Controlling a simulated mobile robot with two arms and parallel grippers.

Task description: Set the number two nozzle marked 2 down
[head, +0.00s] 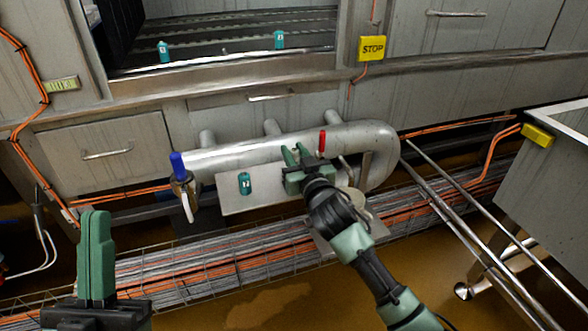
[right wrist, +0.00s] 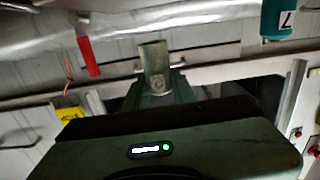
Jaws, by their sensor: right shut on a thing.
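My right gripper (head: 298,154) is at the bent steel pipe, over the pale plate below it. In the right wrist view its fingers are shut around a grey tube-shaped piece (right wrist: 155,66), likely the number two nozzle. No mark shows on it, and in the head view the fingers hide it. A teal piece with a white label (head: 245,183) stands on the plate left of the gripper. A teal piece also shows in the right wrist view (right wrist: 284,18), its mark looking like a 7. My left gripper (head: 96,215) is at the lower left, apart from everything; its finger gap is unclear.
Two teal labelled pieces (head: 163,52) (head: 280,40) stand on the ledge behind. A red handle (head: 322,142) rises close right of my right gripper. A blue-topped valve (head: 179,166) is at the pipe's left end. A wire cable tray (head: 210,260) runs in front.

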